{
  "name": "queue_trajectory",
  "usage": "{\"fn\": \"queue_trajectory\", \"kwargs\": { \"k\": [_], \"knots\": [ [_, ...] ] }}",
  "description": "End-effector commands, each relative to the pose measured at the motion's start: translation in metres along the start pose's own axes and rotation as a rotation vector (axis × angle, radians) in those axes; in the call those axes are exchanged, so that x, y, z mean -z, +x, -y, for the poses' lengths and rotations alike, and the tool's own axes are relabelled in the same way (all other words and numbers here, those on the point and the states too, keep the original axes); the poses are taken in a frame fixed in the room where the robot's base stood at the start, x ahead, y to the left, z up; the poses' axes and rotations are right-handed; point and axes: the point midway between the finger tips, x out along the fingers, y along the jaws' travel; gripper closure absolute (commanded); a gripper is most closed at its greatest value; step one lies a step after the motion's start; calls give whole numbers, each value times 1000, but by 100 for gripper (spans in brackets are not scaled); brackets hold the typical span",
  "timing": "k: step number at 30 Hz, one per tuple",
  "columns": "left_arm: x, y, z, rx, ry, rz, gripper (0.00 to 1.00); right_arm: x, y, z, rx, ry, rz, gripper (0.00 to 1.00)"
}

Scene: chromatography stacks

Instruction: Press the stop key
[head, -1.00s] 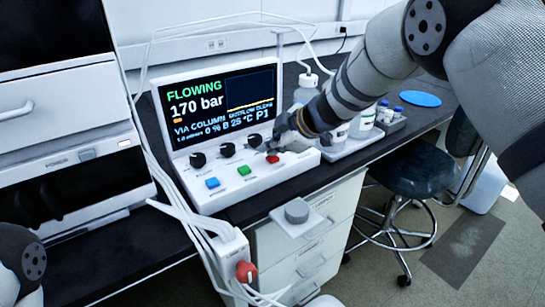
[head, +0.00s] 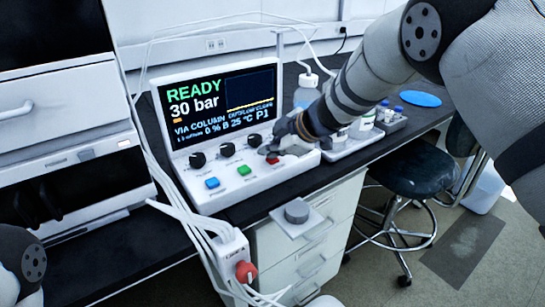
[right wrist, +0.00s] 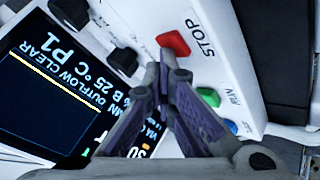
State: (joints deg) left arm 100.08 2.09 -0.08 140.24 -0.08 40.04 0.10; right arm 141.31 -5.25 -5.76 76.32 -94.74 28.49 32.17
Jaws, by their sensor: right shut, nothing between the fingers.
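The control unit (head: 243,187) has a tilted screen (head: 220,105) that reads READY, 30 bar. The red stop key (head: 272,162) is at the right of its lower front row. In the right wrist view the red stop key (right wrist: 174,44) has the word STOP beside it. My right gripper (head: 267,151) is shut and empty, right over the key. In the right wrist view its fingertips (right wrist: 165,65) end close beside the red key; I cannot tell whether they touch. My left gripper is not in view.
A green key (head: 243,171) and a blue key (head: 212,183) lie left of the red one, with black knobs (head: 228,150) behind. Bottles (head: 306,90) stand right of the unit. White tubes and cables run along its left. A stool (head: 412,170) stands at the right.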

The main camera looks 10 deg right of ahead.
Motion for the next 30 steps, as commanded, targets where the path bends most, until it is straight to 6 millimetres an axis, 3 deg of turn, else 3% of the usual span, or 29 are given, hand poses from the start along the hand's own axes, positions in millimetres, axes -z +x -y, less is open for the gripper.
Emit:
{"fn": "queue_trajectory", "kwargs": {
  "k": [12, 21, 30],
  "knots": [
    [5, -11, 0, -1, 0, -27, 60, 10, -14, -10, -2, -3, 0, 100],
    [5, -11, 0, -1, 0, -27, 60, 10, -14, -10, 0, 0, 0, 100],
    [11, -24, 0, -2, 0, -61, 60, 26, -36, -26, -4, -4, -1, 100]
  ]
}}
